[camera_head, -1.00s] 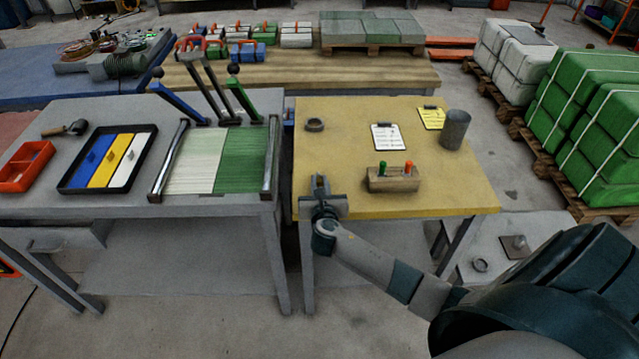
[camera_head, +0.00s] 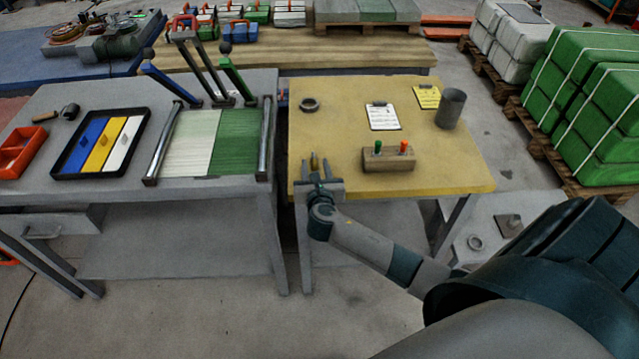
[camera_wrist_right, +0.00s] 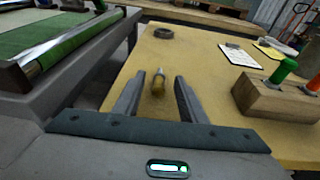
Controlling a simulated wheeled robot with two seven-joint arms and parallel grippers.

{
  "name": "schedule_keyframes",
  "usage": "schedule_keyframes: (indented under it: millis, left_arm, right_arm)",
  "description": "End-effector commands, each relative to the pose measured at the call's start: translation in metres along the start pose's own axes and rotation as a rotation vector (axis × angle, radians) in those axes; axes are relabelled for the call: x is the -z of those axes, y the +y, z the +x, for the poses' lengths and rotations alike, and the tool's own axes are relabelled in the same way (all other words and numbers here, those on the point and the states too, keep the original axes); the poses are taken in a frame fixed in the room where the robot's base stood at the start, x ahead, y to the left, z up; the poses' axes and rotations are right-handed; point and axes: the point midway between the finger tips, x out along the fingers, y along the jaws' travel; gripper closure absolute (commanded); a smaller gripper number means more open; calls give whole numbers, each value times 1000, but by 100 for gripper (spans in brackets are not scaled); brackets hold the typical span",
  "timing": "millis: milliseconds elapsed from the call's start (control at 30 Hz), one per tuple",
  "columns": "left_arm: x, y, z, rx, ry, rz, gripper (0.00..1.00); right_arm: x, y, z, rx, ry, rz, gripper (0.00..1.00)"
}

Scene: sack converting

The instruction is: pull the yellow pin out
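The yellow pin (camera_head: 314,158) is at the front left of the yellow table (camera_head: 345,130), apart from the wooden block (camera_head: 390,160). In the right wrist view the yellow pin (camera_wrist_right: 158,84) shows a pale metal end and sits between my right gripper's fingers, with a gap on each side. I cannot tell whether it stands or lies. My right gripper (camera_head: 315,166) is open around it. The block holds a green pin (camera_head: 378,147) and an orange pin (camera_head: 403,147), both upright. My left gripper is not in view.
A dark ring (camera_head: 309,105), a clipboard (camera_head: 382,117), a yellow sheet (camera_head: 427,97) and a grey cylinder (camera_head: 450,108) lie or stand farther back. The grey bench (camera_head: 225,195) with levers is at left. The table between ring and gripper is clear.

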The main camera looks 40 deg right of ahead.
Motion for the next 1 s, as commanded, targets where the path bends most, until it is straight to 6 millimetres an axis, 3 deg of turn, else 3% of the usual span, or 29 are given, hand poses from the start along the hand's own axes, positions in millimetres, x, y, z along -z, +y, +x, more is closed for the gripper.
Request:
schedule_keyframes:
  millis: [700, 1000]
  left_arm:
    - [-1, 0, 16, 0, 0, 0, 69]
    - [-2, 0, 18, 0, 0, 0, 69]
  right_arm:
    - [2, 0, -132, -2, 2, 4, 62]
    - [0, 0, -155, -1, 1, 1, 62]
